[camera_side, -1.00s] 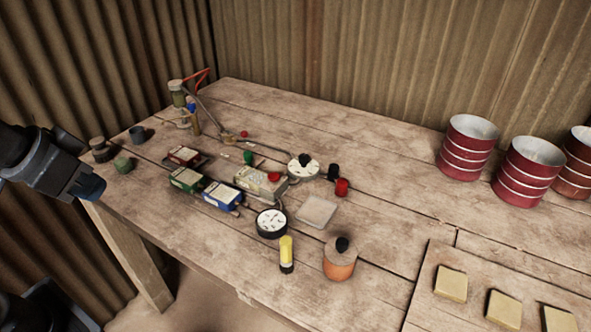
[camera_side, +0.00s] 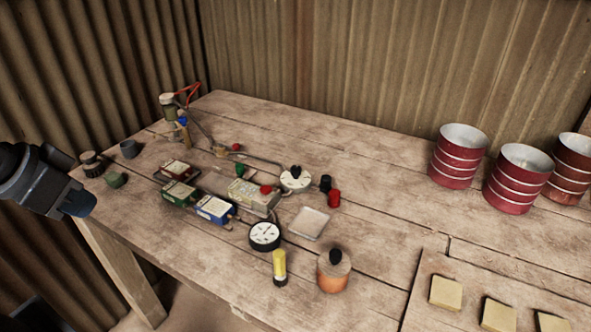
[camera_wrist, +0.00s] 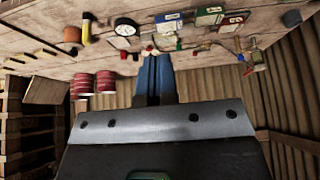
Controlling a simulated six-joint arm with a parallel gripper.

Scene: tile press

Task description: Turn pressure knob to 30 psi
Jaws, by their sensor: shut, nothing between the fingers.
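In the side view, a round gauge (camera_side: 264,236) with a white face and black rim sits on the wooden table; its markings are too small to read. A white dial with a black knob (camera_side: 295,179) stands behind it. An orange-brown round piece with a black knob (camera_side: 334,271) stands at the front. I cannot tell which knob sets the pressure. My gripper (camera_side: 79,204) is off the table's left edge, well apart from all of them. The wrist view, upside down, shows the blue fingers of my gripper (camera_wrist: 152,58) shut and empty, and the gauge (camera_wrist: 125,28).
Small boxes, including a blue one (camera_side: 215,210), lie left of the gauge. A yellow cylinder (camera_side: 279,267) stands before it. A clear square tray (camera_side: 311,223) lies to its right. Red cans (camera_side: 459,154) and pale tiles (camera_side: 446,293) are at the right.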

